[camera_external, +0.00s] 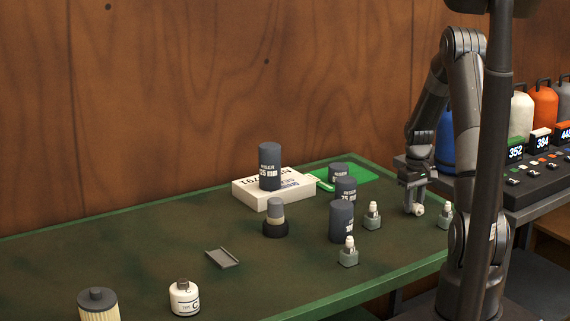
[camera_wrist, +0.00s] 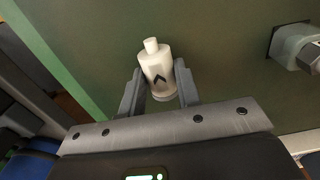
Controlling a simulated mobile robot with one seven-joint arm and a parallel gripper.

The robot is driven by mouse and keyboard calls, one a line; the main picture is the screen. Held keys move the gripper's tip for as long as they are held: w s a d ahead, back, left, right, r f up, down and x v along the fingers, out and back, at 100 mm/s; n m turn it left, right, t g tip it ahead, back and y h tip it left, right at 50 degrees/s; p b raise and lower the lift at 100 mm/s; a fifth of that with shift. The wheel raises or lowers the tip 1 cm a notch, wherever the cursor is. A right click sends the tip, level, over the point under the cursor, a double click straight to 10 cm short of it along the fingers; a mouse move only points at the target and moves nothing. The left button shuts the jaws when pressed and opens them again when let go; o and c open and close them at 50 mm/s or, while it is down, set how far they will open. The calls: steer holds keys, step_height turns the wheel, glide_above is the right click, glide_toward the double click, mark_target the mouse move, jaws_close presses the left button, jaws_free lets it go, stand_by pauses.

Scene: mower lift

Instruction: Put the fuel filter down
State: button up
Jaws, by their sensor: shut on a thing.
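The fuel filter (camera_wrist: 157,66) is a small white cylinder with a narrow spout and a dark arrow on its side. My gripper (camera_wrist: 160,82) is shut on it, one finger on each side. In the external view my gripper (camera_external: 413,198) is low over the right end of the green bench (camera_external: 300,283), and the filter (camera_external: 419,210) shows just below the fingers. The filter appears tilted or lying over, with its spout away from my palm. I cannot tell whether it touches the bench top.
Similar white pieces stand in grey holders nearby (camera_external: 372,215), (camera_external: 348,252), (camera_external: 445,215). Dark canisters (camera_external: 341,221) stand to the left. A white box (camera_external: 262,194) carries another canister. A small grey tray (camera_external: 222,258) lies mid-bench. Coloured bottles (camera_external: 544,105) stand right.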

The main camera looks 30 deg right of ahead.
mark_target(414, 202)
steer(key=shift+f, duration=0.15)
steer(key=o, duration=1)
steer(key=shift+c, duration=0.2)
step_height(414, 202, up, 12)
steer(key=s+a+r+t, duration=0.1)
steer(key=s+a+r, duration=0.1)
steer(key=a+r, duration=0.55)
steer(key=s+a+r+t, duration=0.2)
steer(key=s+a+r, duration=0.2)
steer(key=s+a, duration=0.4)
steer(key=s+a+r+t, duration=0.2)
steer(key=s+a+r, duration=0.3)
steer(key=s+a, duration=0.4)
steer(key=shift+s+a+t, duration=0.25)
steer(key=shift+s+t, duration=0.05)
steer(key=shift+s, duration=1.45)
